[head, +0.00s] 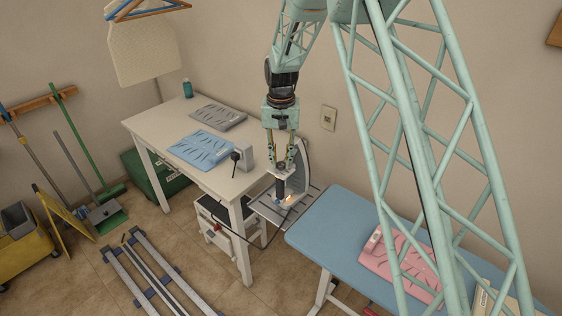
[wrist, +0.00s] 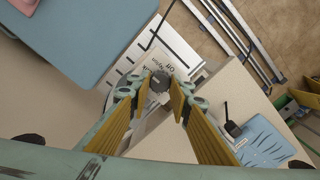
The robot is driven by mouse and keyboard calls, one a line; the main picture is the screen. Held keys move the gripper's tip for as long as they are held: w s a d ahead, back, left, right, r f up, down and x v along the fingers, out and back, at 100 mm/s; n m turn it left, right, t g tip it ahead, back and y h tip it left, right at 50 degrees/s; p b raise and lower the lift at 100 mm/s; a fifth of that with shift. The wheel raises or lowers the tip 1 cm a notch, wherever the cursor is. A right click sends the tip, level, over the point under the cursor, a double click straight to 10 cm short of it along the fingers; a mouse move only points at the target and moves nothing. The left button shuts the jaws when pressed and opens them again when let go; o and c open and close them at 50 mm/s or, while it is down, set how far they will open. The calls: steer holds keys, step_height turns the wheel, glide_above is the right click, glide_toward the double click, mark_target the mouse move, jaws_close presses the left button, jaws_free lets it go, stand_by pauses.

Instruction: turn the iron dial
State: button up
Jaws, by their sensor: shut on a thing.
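The iron (head: 303,160) stands on a slatted metal rest (head: 262,212) between the white table and the ironing board. My gripper (head: 281,172) points down over it. In the wrist view, the dark round dial (wrist: 158,80) sits between my yellow-padded fingertips (wrist: 160,90), which are shut on it. A pale plate beside the dial carries printed words, among them "Off" and "Nylon". The dial's pointer mark is too small to read. A small orange glow shows low on the iron in the head view.
The blue ironing board (head: 335,222) stands to the right with a folded pink cloth (head: 405,262) on it. A dark cord hangs near the rest.

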mark_target(281, 164)
stand_by(0.4)
steer(key=o, duration=0.9)
steer(key=shift+r, duration=0.15)
step_height(281, 164, up, 12)
steer(key=shift+f, duration=0.1)
stand_by(0.3)
stand_by(0.4)
